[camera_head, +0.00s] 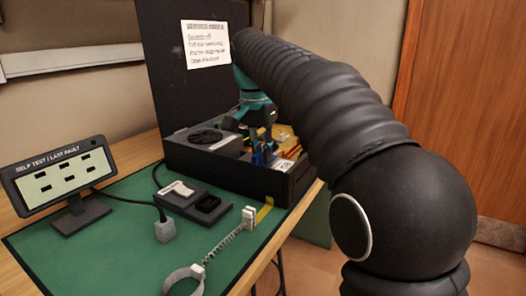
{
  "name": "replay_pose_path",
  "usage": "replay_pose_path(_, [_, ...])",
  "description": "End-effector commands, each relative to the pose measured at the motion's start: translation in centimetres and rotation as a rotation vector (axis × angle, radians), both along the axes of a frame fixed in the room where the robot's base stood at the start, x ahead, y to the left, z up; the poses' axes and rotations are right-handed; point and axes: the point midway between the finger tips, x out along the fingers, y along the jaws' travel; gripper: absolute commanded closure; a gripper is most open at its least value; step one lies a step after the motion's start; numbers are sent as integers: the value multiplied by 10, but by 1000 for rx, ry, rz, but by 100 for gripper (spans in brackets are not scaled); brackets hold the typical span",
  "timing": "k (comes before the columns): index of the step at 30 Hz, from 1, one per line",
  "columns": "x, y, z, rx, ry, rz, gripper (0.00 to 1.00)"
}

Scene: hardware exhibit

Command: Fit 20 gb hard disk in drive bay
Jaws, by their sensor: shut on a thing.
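The black computer case (232,178) stands open on the green mat, with its lid raised behind it. My gripper (262,156) reaches down inside the case, to the right of the round fan grille (205,136). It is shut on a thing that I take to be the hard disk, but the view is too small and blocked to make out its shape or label. The drive bay cannot be told apart clearly among the parts around my fingers. A pale labelled part (284,165) lies just right of them.
A self-test display (66,172) stands at the left. A black two-part tray (192,200), a grey plug block (165,230) on a cable and a coiled wrist strap (222,245) lie on the green mat (110,255). My arm covers the space to the right of the case.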

Motion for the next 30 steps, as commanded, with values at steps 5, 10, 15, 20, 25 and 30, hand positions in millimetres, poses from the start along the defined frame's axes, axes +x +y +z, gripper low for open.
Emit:
replay_pose_path(5, [0, 0, -2, 1, -3, 0, 100])
replay_pose_path(10, [0, 0, -4, 1, -3, 0, 100])
replay_pose_path(15, [0, 0, -6, 1, -3, 0, 100])
replay_pose_path(20, [0, 0, -8, 1, -3, 0, 100])
replay_pose_path(25, [0, 0, -10, 1, -3, 0, 100])
replay_pose_path(30, [0, 0, -12, 1, -3, 0, 100])
